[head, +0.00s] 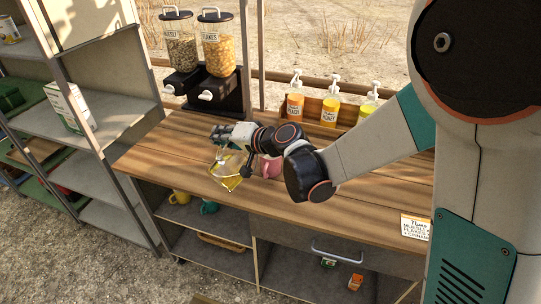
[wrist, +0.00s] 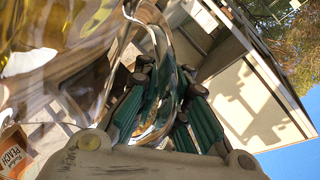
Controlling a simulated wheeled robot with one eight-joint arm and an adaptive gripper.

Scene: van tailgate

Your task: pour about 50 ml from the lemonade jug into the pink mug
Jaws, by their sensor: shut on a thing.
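My gripper (head: 221,134) is over the left part of the wooden counter. In the wrist view its green-padded fingers (wrist: 163,85) are closed around the clear glass handle of the lemonade jug (wrist: 140,20). The jug also shows in the head view (head: 230,181), with yellow lemonade in it; it looks tilted, and my gripper and wrist partly cover it. I cannot tell whether it touches the counter or whether any liquid is flowing. The pink mug (head: 270,167) stands on the counter just right of the jug, partly hidden by my arm; its inside is not visible.
Pump bottles (head: 295,105) stand in a wooden rack at the counter's back, with two cereal dispensers (head: 217,50) at back left. A yellow mug (head: 180,197) and a teal mug (head: 208,206) sit on the shelf below. The counter's front left is clear.

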